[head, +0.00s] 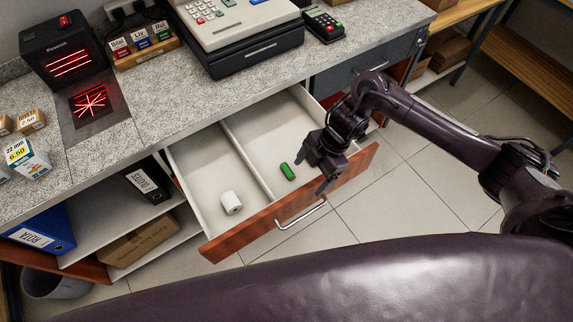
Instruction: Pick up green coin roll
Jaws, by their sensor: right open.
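The green coin roll (287,171) lies in the right compartment of the open drawer (290,208), a little right of the divider. My right gripper (310,176) is open just right of the roll, over the same compartment. It looks empty, with a small gap between it and the roll in the picture. Its height above the drawer floor is hard to tell. My left gripper is not in view.
A white paper roll (231,202) stands in the drawer's left compartment. A divider (247,158) separates the compartments. The counter (180,110) above holds a cash register (238,30), a card terminal (323,22) and a scanner (66,48). The floor right of the drawer is clear.

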